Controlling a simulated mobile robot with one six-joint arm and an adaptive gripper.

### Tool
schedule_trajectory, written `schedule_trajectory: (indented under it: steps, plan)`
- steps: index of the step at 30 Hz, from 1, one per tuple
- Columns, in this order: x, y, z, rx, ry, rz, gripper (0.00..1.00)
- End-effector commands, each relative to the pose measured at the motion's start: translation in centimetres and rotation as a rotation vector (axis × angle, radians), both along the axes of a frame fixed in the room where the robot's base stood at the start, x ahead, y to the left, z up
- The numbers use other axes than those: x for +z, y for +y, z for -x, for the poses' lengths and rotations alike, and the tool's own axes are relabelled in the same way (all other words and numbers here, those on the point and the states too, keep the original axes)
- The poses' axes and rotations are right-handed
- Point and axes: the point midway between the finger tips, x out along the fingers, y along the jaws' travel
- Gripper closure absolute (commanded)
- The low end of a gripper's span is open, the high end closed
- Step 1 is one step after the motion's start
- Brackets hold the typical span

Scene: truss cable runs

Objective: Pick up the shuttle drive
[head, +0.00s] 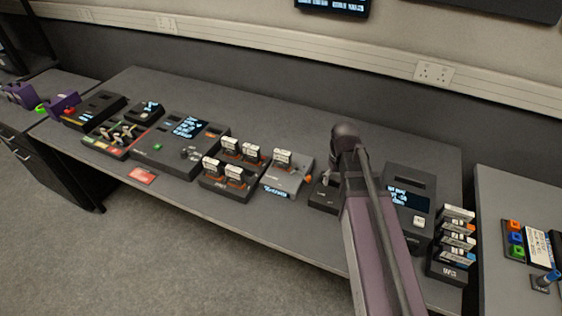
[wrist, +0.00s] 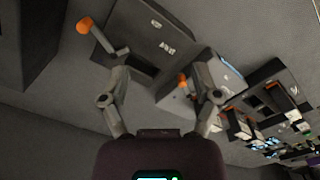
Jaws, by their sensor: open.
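I cannot tell for certain which piece is the shuttle drive. In the head view a white-topped drive (head: 282,157) stands upright in a light grey dock (head: 291,180) with a lit blue label. Several similar drives (head: 235,172) stand in a dark rack (head: 214,184) to its left. In the wrist view my gripper (wrist: 160,70) is open and empty, its two fingers spread below a dark box (wrist: 155,35). The light grey dock (wrist: 226,76) lies by the right finger. In the head view my arm hides my gripper.
A lever with an orange knob (wrist: 84,25) sticks out by the dark box. A dark unit with a screen (head: 411,190) and a stack of drives (head: 456,240) stand right of my arm. Consoles (head: 180,143) fill the left. The bench's back strip is clear.

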Motion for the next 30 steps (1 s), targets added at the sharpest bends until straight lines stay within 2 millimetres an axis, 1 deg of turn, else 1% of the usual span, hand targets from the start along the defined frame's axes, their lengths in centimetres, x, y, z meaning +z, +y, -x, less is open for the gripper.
schedule_trajectory:
  steps: [1,3,5,6,8,9,12,15,19,22,30]
  plan:
    - [0.9,1.6,-2.9,0.076,0.000,0.000,0.20]
    - [1.5,3.7,-5.5,0.192,0.000,0.000,0.20]
    - [2.1,5.8,-7.7,0.294,0.000,0.000,0.20]
    - [2.4,7.1,-9.1,0.362,0.000,0.000,0.20]
    - [3.0,9.2,-11.1,0.461,-0.001,0.000,0.20]
    - [3.3,10.6,-12.3,0.524,-0.001,0.000,0.20]
    - [3.9,13.7,-14.7,0.663,0.000,-0.001,0.20]
    - [4.3,16.1,-16.4,0.770,0.000,-0.001,0.20]
    - [4.6,18.0,-17.5,0.853,0.000,-0.001,0.20]
    - [4.6,18.6,-17.7,0.880,0.000,-0.001,0.20]
    - [4.6,18.6,-17.6,0.883,0.000,-0.001,0.20]
